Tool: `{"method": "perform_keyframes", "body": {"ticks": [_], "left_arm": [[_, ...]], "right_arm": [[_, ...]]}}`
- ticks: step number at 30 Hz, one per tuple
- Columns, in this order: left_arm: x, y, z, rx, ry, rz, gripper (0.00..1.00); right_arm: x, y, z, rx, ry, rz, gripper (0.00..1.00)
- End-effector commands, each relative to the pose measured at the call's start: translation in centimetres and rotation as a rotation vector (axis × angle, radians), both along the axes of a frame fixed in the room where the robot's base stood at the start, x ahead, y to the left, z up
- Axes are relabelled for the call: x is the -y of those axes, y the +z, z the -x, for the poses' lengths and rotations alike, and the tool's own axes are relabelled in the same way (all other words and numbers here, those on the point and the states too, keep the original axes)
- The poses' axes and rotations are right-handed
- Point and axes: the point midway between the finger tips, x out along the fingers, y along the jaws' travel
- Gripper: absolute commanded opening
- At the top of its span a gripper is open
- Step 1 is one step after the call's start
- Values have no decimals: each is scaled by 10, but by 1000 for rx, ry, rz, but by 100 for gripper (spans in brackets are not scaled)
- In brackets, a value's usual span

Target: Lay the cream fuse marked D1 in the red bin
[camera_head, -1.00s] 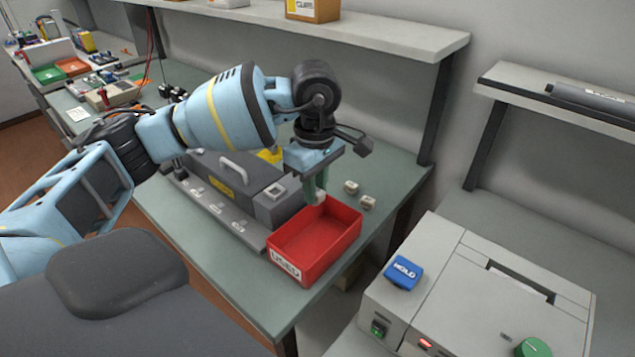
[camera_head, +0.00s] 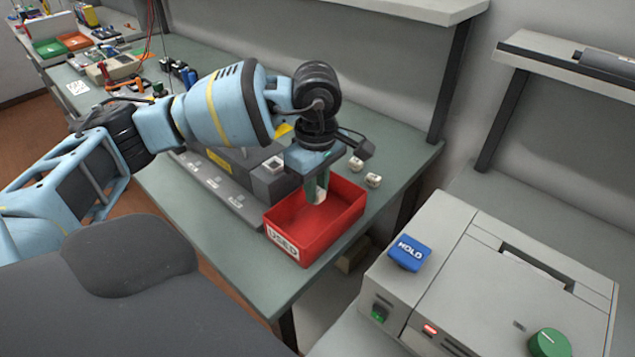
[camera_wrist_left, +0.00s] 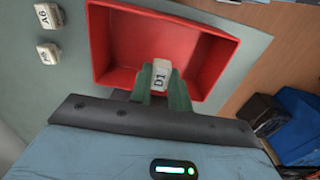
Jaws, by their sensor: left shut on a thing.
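The cream fuse marked D1 (camera_wrist_left: 160,75) is held between the green fingers of my left gripper (camera_wrist_left: 163,88) in the left wrist view. In the head view my left gripper (camera_head: 315,190) points down over the red bin (camera_head: 285,238), whose front label reads USED. The fuse (camera_head: 319,197) shows as a pale piece at the fingertips, over the bin's opening. The bin (camera_wrist_left: 112,52) looks empty beneath it in the left wrist view. I cannot tell the exact height of the fuse above the bin floor. My right gripper is not in view.
Two other cream fuses stand on the bench beside the bin, one marked A6 (camera_wrist_left: 49,15). A grey fuse holder unit (camera_head: 225,170) lies left of the bin. A grey machine with a blue HOLD tag (camera_head: 409,252) stands at the right.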

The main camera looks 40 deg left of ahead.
Motion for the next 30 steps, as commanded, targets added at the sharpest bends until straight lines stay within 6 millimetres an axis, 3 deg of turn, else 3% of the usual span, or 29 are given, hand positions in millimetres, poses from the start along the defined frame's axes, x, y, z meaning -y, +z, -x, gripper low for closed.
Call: {"method": "perform_keyframes", "body": {"ticks": [2, 3, 8, 19, 30], "left_arm": [[0, 1, 0, 1, 0, 0, 0], [0, 1, 0, 1, 0, 0, 23], [0, 1, 0, 1, 0, 0, 44], [0, 6, -1, 3, 0, 1, 44], [1, 61, -1, 5, 0, 1, 44]], "right_arm": [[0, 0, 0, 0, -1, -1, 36], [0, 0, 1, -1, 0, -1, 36], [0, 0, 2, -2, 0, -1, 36], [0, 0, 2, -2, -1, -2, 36], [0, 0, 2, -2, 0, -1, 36]]}}
